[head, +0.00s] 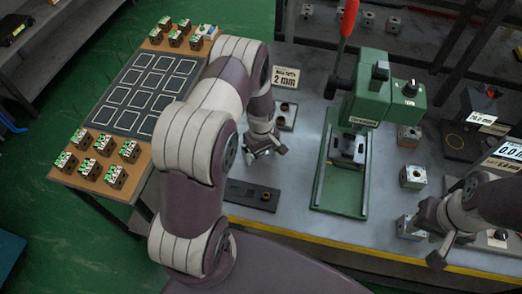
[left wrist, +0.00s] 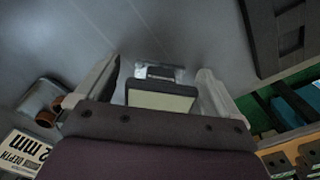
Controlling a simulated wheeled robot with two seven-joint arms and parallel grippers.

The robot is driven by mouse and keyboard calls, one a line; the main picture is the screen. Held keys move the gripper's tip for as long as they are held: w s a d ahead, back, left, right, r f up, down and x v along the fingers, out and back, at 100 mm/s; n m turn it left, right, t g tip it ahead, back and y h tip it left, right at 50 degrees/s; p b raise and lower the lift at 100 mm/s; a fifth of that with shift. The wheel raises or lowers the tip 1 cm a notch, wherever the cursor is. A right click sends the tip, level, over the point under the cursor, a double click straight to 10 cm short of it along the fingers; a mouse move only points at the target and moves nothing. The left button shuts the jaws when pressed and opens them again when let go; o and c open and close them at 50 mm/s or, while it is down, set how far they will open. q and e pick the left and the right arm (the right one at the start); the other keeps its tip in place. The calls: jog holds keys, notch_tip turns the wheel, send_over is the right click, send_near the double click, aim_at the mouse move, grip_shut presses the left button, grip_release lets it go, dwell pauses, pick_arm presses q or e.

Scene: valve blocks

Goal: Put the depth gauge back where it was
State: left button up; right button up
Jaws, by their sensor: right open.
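My left gripper (head: 263,148) is low over the middle of the bench, between the tray of bushings and the dark block. In the left wrist view its two fingers (left wrist: 158,82) stand apart. Between them is a dark body with a pale face (left wrist: 160,101) and a small bright metal part (left wrist: 160,72) beyond it. This looks like the depth gauge, but I cannot tell whether the fingers touch it. In the head view my arm and gripper hide it. My right gripper (head: 440,250) is open and empty at the right front of the bench.
A small tray with bushings (head: 287,115) lies by the 2 mm sign (head: 285,78). A dark recessed block (head: 252,195) lies in front of my left gripper. A green press (head: 342,170) stands to its right. Valve blocks (head: 412,177) lie further right.

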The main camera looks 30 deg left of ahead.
pick_arm(q)
jog(key=shift+r, duration=0.6)
notch_tip(320, 180, up, 12)
jog(key=f+b, duration=0.1)
jog(key=s+d+r+m, duration=0.4)
jog(key=s+m, duration=0.2)
jog(key=s+d+r+m+t, duration=0.1)
jog(key=s+d+r+m, duration=0.2)
jog(key=s, duration=0.4)
jog(key=r+m, duration=0.1)
jog(key=m, duration=0.1)
jog(key=shift+s+d+r+m, duration=0.15)
jog(key=shift+d+r+m, duration=0.15)
jog(key=shift+d+m, duration=0.1)
jog(key=shift+s, duration=0.15)
